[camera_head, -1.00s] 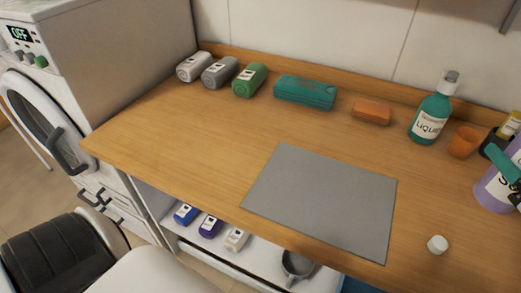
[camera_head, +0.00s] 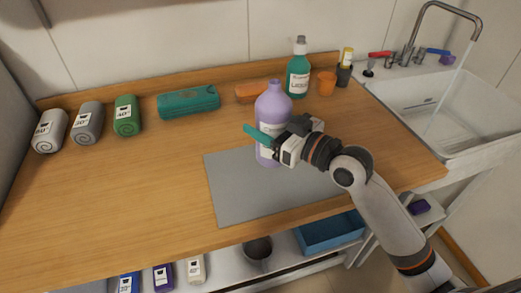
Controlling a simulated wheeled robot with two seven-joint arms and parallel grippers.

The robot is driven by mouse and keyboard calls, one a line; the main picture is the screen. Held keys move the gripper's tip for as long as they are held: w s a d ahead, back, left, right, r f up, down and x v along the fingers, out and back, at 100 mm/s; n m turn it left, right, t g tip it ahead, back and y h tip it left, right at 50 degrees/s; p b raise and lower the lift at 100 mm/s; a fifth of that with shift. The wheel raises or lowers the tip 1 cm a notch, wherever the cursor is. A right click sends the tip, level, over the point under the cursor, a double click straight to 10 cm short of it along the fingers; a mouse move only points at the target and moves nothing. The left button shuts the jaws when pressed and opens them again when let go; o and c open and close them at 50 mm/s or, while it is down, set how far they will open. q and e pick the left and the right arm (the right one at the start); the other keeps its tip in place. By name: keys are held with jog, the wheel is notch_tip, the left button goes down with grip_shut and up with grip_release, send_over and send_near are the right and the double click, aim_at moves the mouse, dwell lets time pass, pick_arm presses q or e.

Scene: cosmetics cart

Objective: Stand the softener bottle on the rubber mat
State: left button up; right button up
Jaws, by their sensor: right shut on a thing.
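The softener bottle (camera_head: 273,104) is lilac with a pale label and looks upright in the head view. Its neck shows no cap. My right gripper (camera_head: 268,139) comes from the right and is shut on the bottle's middle, covering part of the label. The bottle's base overlaps the back part of the grey rubber mat (camera_head: 240,193). I cannot tell whether the base touches the mat or hangs just above it. My right forearm hides the mat's right part. My left gripper is not in view.
Behind the bottle are an orange block (camera_head: 248,93), a green liquid bottle (camera_head: 298,76) and an orange cup (camera_head: 327,84). A teal case (camera_head: 188,102) and several rolled towels (camera_head: 127,116) lie along the back. The sink (camera_head: 440,105) is at the right. The left counter is clear.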

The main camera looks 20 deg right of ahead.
jog(key=shift+f, duration=0.95)
notch_tip(320, 180, down, 3)
jog(key=shift+f+b, duration=0.1)
jog(key=shift+b, duration=0.2)
jog(key=shift+f, duration=0.15)
jog(key=o, duration=1)
